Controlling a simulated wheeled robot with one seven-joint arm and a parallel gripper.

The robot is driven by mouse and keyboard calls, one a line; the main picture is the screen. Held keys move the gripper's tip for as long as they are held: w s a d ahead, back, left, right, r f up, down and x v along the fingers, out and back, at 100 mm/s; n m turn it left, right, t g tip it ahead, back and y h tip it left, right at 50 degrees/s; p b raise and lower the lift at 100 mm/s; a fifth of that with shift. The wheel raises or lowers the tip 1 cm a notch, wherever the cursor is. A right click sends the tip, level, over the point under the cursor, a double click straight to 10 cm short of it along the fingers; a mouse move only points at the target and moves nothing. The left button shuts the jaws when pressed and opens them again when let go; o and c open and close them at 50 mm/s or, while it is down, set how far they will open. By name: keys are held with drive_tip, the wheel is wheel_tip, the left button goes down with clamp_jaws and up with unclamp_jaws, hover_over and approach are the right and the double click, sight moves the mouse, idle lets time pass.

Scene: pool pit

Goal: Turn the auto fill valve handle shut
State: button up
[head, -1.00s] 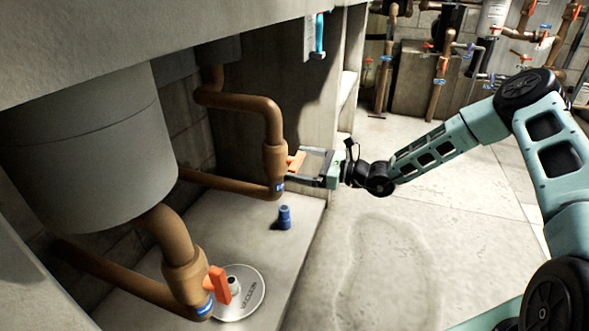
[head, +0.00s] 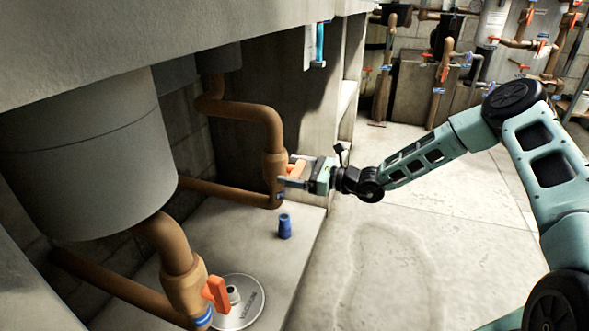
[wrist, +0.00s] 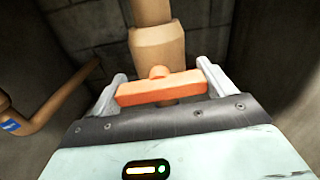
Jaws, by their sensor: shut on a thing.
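An orange valve handle (head: 297,169) sits on a brown pipe valve (head: 273,170) at the back of the ledge. My gripper (head: 292,172) is shut on this handle, with one finger on each side of it. In the wrist view the handle (wrist: 162,91) lies between the two pale fingers, crosswise to the brown pipe (wrist: 157,45) and slightly tilted. No label naming this valve is readable.
A second valve with an orange handle (head: 216,293) stands at the front left beside a round white lid (head: 247,298). A blue cylinder (head: 285,226) stands on the ledge (head: 240,233). A large grey tank (head: 85,150) fills the left.

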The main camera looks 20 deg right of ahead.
drive_tip(key=shift+r+m+p, duration=0.2)
drive_tip(key=shift+m+p, duration=0.2)
drive_tip(key=shift+p, duration=0.5)
drive_tip(key=shift+f, duration=0.3)
drive_tip(key=o, duration=0.9)
drive_tip(key=p+v, duration=0.6)
drive_tip(key=v, duration=1.1)
drive_tip(key=shift+s+d, duration=0.15)
drive_tip(key=shift+s, duration=0.05)
